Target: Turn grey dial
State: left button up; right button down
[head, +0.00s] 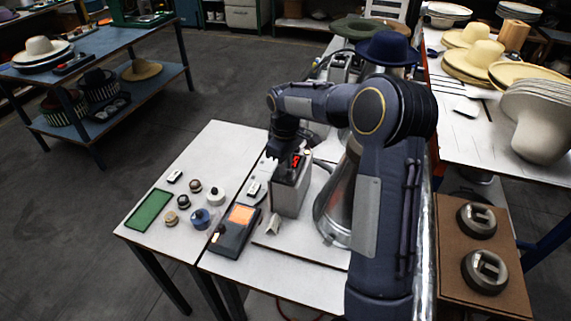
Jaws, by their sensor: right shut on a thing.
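My right arm comes in from the right and reaches over to a grey control box (289,193) on the white table. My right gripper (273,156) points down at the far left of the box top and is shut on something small. That thing is mostly hidden by the fingers; it seems to be the grey dial, but I cannot see its face or its turn. A red part (295,160) shows on the box top beside the gripper. My left gripper is out of view.
A dark device with an orange screen (242,214) lies left of the box. Several small round knobs (195,186) and a green mat (149,210) lie farther left on the white table (222,150). A blue hat (388,48) stands behind my arm. A brown board (455,265) is at right.

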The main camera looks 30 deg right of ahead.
jog(key=shift+r+m, duration=0.1)
jog(key=shift+m, duration=2.7)
jog(key=c, duration=1.5)
grip_release()
notch_tip(320, 180, up, 7)
jog(key=shift+r+b, duration=0.1)
jog(key=shift+b, duration=0.5)
jog(key=shift+r, duration=0.3)
